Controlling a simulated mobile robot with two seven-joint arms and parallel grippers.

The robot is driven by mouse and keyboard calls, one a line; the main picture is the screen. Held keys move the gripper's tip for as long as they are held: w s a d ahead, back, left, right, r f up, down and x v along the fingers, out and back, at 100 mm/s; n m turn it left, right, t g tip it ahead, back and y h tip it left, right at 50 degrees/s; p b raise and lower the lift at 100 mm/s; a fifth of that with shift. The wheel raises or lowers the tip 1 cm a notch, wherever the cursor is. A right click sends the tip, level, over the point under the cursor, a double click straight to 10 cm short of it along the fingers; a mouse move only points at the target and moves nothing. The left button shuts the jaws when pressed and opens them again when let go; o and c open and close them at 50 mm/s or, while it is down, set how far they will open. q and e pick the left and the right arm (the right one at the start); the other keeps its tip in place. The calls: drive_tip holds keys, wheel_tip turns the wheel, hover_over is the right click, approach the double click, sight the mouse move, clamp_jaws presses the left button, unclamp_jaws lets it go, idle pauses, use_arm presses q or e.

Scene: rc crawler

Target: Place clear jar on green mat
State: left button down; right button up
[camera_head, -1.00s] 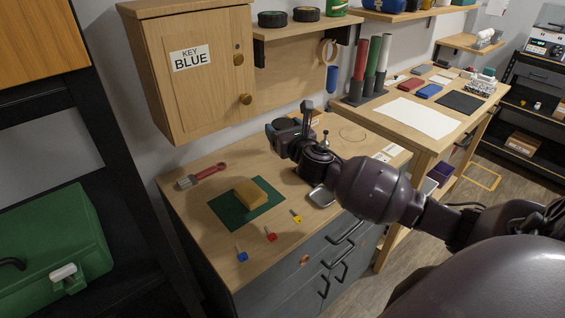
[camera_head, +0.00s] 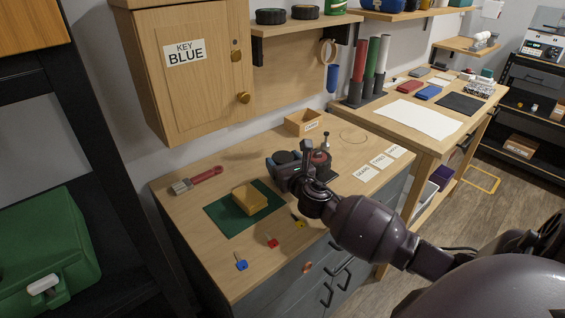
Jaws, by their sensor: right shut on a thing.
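The green mat (camera_head: 224,224) lies flat on the wooden cabinet top, with a tan sponge-like block (camera_head: 249,199) on it. My right gripper (camera_head: 284,168) is low over the cabinet top, just right of the mat's far right corner. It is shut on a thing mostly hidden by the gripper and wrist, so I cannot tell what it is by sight. I cannot make out a clear jar anywhere in the view. My left gripper is not in view.
Blue (camera_head: 241,263), red (camera_head: 271,241) and yellow (camera_head: 299,221) key-like pieces lie in front of the mat. A brush (camera_head: 197,180) lies behind it. A small wooden box (camera_head: 303,122) stands at the back, and a wooden key cabinet (camera_head: 189,95) hangs above.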

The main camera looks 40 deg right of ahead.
drive_tip(key=o, duration=0.8)
drive_tip(key=shift+c, duration=0.2)
